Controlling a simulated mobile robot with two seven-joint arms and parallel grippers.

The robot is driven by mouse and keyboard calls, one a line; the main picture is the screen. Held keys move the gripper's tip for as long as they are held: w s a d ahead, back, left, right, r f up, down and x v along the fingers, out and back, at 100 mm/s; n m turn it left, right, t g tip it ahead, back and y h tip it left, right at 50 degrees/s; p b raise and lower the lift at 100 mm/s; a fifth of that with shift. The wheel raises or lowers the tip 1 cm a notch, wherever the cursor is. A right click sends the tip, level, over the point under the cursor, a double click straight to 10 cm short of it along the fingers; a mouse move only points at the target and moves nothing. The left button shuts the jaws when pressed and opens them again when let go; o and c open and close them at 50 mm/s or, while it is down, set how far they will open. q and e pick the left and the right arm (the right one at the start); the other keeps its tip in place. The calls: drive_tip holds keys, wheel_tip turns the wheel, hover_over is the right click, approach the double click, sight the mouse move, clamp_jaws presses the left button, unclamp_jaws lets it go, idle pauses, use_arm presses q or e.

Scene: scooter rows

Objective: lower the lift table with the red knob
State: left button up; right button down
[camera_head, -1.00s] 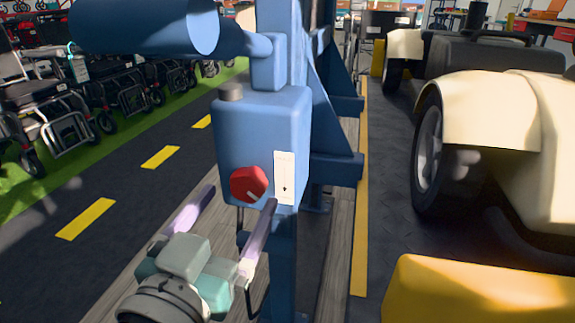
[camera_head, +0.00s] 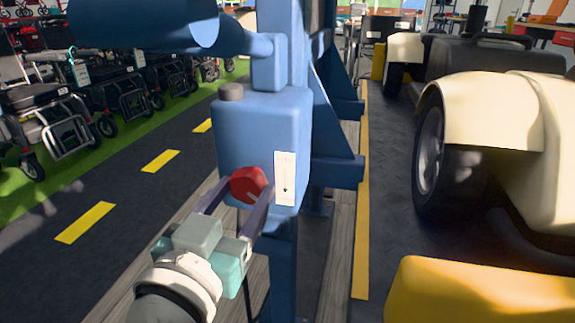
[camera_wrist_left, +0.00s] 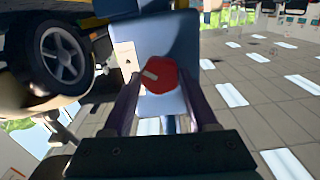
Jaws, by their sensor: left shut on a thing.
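The red knob (camera_head: 248,184) sits on the front of a blue control box (camera_head: 262,130) on a blue post. A white label plate (camera_head: 285,178) with a small dark mark is beside it on the right. My left gripper (camera_head: 240,195) has its two fingers on either side of the knob, shut on it. In the left wrist view the knob (camera_wrist_left: 161,77) is between the fingertips, with a pale pointer line slanting on its face. The fingers hide part of the knob's rim. My right gripper is in neither view. The lift table's top cannot be made out.
A large blue cylinder (camera_head: 145,25) juts out left above the box. A cream vehicle (camera_head: 490,110) with black wheels stands on the right, with a yellow block (camera_head: 470,292) in front. Several scooters and wheelchairs (camera_head: 85,100) line the left. The dark lane (camera_head: 125,190) between is clear.

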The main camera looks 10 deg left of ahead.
use_arm(q)
drive_tip(key=c, duration=0.5)
drive_tip(key=n, duration=0.6)
drive_tip(key=shift+n+p, duration=0.3)
drive_tip(key=shift+p, duration=0.05)
drive_tip(key=n, duration=0.9)
drive_tip(key=shift+n+b, duration=0.3)
drive_tip(key=shift+b, duration=0.05)
drive_tip(key=o, duration=1.4)
